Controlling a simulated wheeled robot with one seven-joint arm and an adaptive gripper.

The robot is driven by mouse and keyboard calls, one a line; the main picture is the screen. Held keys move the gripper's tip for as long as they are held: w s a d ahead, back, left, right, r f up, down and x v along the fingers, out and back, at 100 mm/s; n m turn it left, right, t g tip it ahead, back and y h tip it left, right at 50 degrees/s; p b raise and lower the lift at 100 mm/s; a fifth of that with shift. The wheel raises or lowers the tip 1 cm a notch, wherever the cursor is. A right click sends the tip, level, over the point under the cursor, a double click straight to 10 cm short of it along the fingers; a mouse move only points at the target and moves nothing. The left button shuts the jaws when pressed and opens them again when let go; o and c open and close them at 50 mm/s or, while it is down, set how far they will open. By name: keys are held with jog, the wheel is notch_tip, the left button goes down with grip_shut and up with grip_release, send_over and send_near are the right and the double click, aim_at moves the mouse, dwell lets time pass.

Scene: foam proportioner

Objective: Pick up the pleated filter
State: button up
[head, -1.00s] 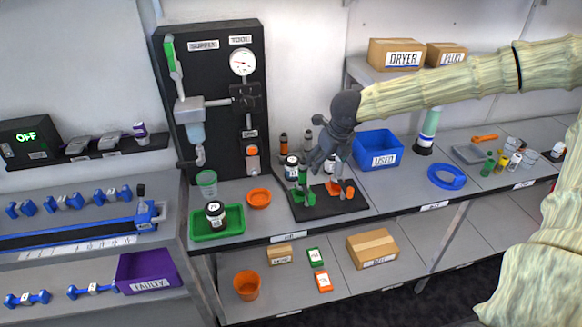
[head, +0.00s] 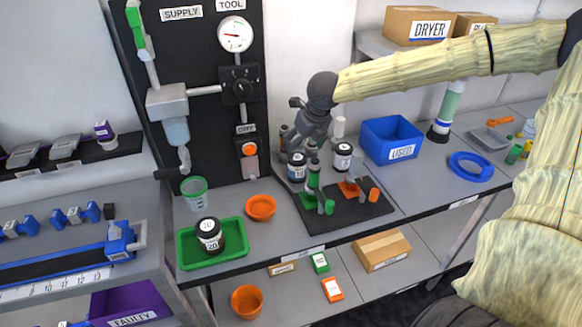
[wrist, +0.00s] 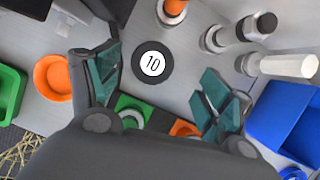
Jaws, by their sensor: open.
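No part is named as the pleated filter, and I cannot make out pleats on any part. A black-topped canister marked 10 (wrist: 152,64) lies between the finger pads in the wrist view. It appears to be the canister (head: 298,168) below my gripper in the head view. My gripper (head: 303,143) is open above it; its teal pads stand on either side in the wrist view (wrist: 158,72). Another black and white canister (head: 342,157) stands to the right. A canister marked 20 (head: 209,236) stands in the green tray (head: 240,256). Contact cannot be told.
A black stand (head: 335,219) holds green and orange fittings. A white cylinder (wrist: 288,66) and other upright parts stand close to the right pad. The blue USED bin (head: 392,140) is farther right. An orange bowl (head: 261,207) is left. A black panel (head: 200,80) rises behind.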

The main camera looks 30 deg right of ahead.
aim_at(299, 155)
jog(key=shift+f, duration=0.5)
jog(key=x, duration=0.2)
jog(key=shift+w+d+f, duration=0.1)
jog(key=shift+w+f, duration=0.2)
jog(key=shift+w, duration=0.05)
jog(key=shift+x, duration=0.85)
jog(key=shift+w+a+f+p, duration=0.2)
jog(key=shift+f+p, duration=0.1)
jog(key=shift+f, duration=0.3)
jog(key=shift+w+a+f+p, duration=0.1)
jog(key=shift+a+f+p, duration=0.15)
jog(key=shift+f, duration=0.35)
jog(key=shift+x, duration=1.3)
jog(key=shift+s, duration=0.1)
jog(key=shift+c, duration=0.2)
jog(key=c, duration=1.1)
